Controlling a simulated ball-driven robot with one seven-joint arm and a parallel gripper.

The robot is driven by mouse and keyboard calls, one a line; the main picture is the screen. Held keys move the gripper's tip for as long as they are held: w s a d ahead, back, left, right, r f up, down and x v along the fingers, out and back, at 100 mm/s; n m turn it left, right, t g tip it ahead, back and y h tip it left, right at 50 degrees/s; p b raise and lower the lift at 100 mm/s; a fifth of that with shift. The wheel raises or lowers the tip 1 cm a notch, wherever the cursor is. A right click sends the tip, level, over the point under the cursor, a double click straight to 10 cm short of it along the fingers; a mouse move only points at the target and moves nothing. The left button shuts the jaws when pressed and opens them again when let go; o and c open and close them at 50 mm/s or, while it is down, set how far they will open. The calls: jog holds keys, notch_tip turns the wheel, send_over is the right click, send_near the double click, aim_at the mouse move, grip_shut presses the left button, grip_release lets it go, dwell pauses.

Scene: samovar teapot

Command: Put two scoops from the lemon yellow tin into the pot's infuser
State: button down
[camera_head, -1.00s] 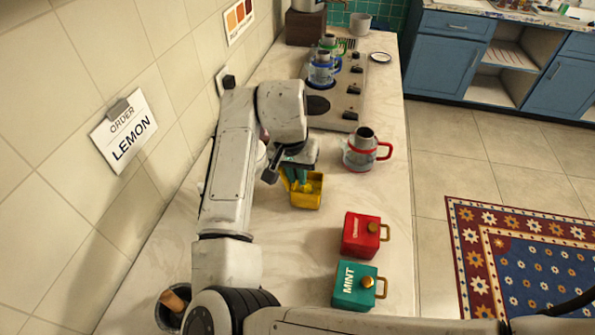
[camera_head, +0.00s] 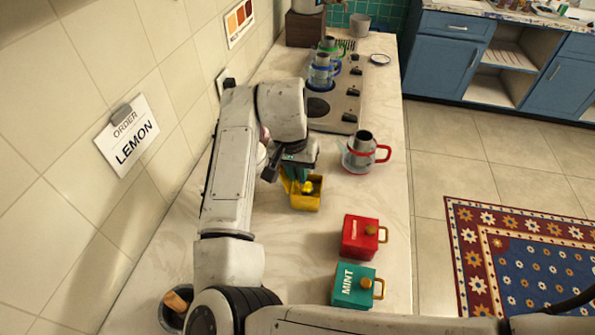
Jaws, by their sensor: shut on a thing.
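The open lemon yellow tin (camera_head: 306,201) stands on the counter at the middle of the view. My gripper (camera_head: 299,174) is right at the tin, over its back left side. It is shut on what looks like a small scoop (camera_head: 308,187), of which a brassy part shows at the tin's mouth. The rest is hidden by the fingers and tin, so I cannot tell its load. A glass pot with a red handle (camera_head: 358,160) stands behind and to the right of the tin. Its grey infuser (camera_head: 364,138) sticks up from the top.
A red tin (camera_head: 360,238) and a teal MINT tin (camera_head: 353,286) stand nearer on the counter. A blue-handled pot (camera_head: 321,72) and a green-handled pot (camera_head: 328,46) are on the stove (camera_head: 338,113). An order card reading LEMON (camera_head: 127,137) is on the wall.

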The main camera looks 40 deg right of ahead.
jog(key=shift+r+p, duration=3.2)
jog(key=shift+r, duration=0.65)
